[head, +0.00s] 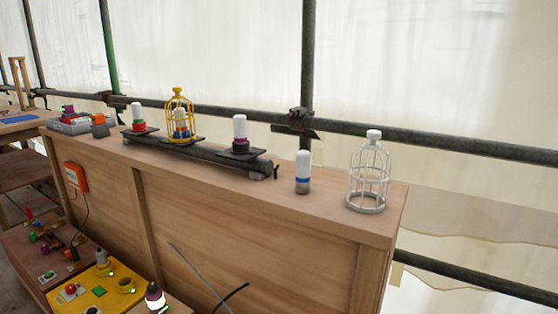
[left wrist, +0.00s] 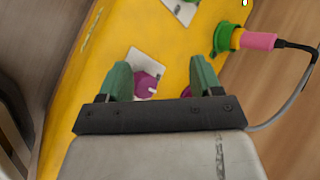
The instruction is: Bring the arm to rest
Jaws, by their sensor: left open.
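My left gripper (left wrist: 160,72) shows in the left wrist view with its two green fingers apart. It is over a yellow panel (left wrist: 90,60). A purple knob on a white plate (left wrist: 145,84) shows between the fingers, nearer the left one; I cannot tell the gap between it and them. A second purple part (left wrist: 187,91) is partly hidden by the right finger. I cannot make out either gripper in the head view.
A green connector (left wrist: 227,38) with a pink plug (left wrist: 258,41) and a grey cable is close to the right finger. A yellow box (head: 85,295) sits lower left.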

